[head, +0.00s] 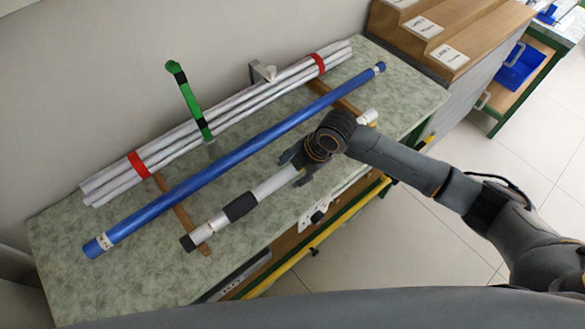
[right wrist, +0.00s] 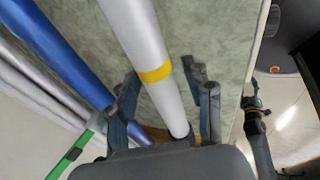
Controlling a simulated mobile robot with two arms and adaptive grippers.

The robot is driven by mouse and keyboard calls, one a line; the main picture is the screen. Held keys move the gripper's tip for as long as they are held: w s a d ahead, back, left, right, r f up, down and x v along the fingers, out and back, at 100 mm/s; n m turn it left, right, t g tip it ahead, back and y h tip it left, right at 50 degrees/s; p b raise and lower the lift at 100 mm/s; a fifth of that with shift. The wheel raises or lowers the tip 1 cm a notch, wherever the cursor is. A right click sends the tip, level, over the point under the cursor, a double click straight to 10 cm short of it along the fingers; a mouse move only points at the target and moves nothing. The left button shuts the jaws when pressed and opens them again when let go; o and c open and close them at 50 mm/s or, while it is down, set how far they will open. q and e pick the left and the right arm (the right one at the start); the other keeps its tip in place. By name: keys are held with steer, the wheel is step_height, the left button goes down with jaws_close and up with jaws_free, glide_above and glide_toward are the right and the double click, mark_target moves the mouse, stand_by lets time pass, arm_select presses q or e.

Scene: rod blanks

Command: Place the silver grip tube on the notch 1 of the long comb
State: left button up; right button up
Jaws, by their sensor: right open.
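The silver grip tube (head: 271,186) lies slanted near the front of the table, with a black sleeve near its lower left end and a dark end cap. My right gripper (head: 297,164) is over its middle. In the right wrist view the tube (right wrist: 147,45), with a yellow band, runs between the two spread fingers of the right gripper (right wrist: 164,90). The gripper is open, one finger on each side. Two wooden strips lie across under the tubes, a left one (head: 178,213) and a right one (head: 345,104). I cannot make out a long comb or its notches. My left gripper is not in view.
A long blue tube (head: 225,162) lies beside the silver one. Behind it is a bundle of pale tubes (head: 225,105) with red bands, near a green upright post (head: 190,100). A wooden stepped stand (head: 450,25) is at the back right. Bare tabletop (head: 95,285) shows at front left.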

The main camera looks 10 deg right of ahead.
steer(key=v, duration=1.3)
steer(key=shift+w+a+b, duration=0.15)
steer(key=shift+a+b, duration=0.05)
steer(key=shift+b, duration=0.1)
